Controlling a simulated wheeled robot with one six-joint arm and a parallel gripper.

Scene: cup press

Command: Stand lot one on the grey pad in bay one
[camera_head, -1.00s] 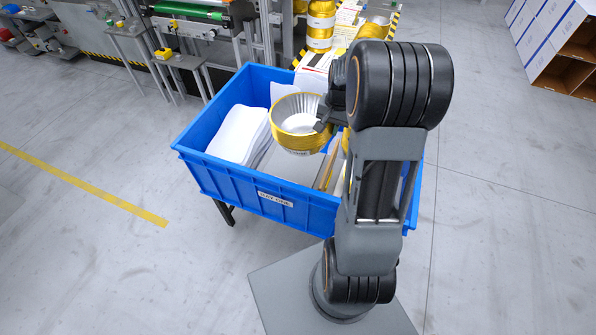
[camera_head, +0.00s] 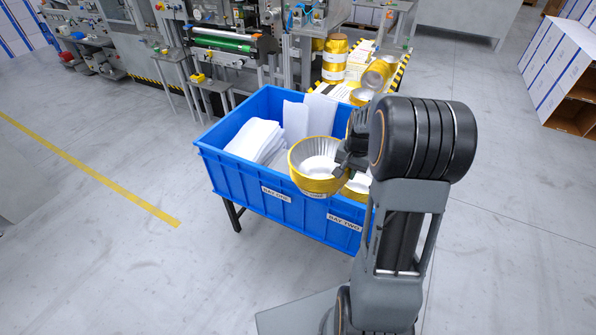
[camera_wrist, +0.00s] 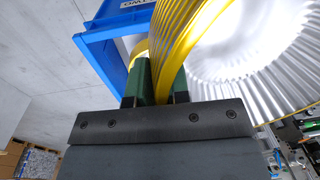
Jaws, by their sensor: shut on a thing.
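My gripper (camera_head: 347,163) is shut on the wall of a silver foil cup stack with a yellow band (camera_head: 316,185), which I take to be lot one. I hold it over the front side of the blue bin (camera_head: 232,182). In the wrist view, the green fingers of my gripper (camera_wrist: 162,88) pinch the yellow-banded wall (camera_wrist: 190,38), and the ribbed silver inside opens to the right. The bin's front carries a BAY ONE label (camera_head: 277,194) at left and a BAY TWO label (camera_head: 345,222) at right. I cannot make out the grey pad.
White paper sheets (camera_head: 255,140) fill the bin's left part, and more sheets (camera_head: 319,117) stand at its back. Another yellow-banded stack (camera_head: 357,187) shows in the right part, partly behind my gripper. The floor at left is open.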

